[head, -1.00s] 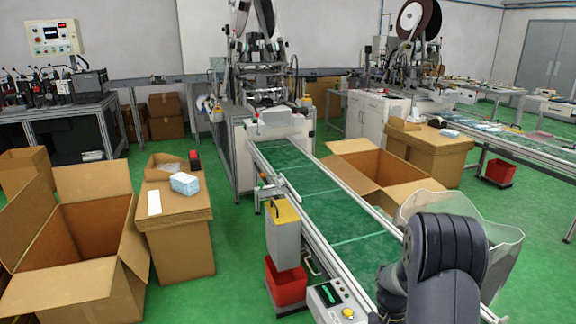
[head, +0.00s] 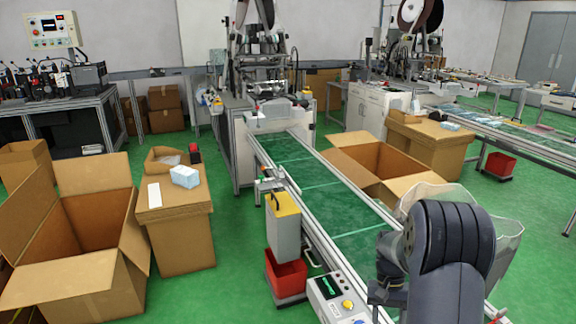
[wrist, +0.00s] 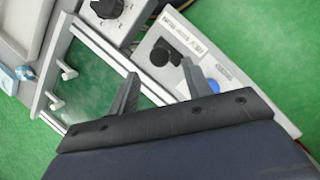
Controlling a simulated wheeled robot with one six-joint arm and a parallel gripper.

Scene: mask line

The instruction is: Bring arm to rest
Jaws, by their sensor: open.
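My gripper (wrist: 158,94) shows in the wrist view with its two grey fingers spread apart and nothing between them. In the head view my dark arm is folded at the lower right, in front of the near end of the green conveyor belt (head: 330,200). The gripper's fingers cannot be made out there.
Large open cartons stand left (head: 85,235) and right (head: 385,170) of the conveyor. A closed carton (head: 178,225) bears a blue-white pack (head: 185,177). A red bin (head: 287,275) sits beside the belt.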

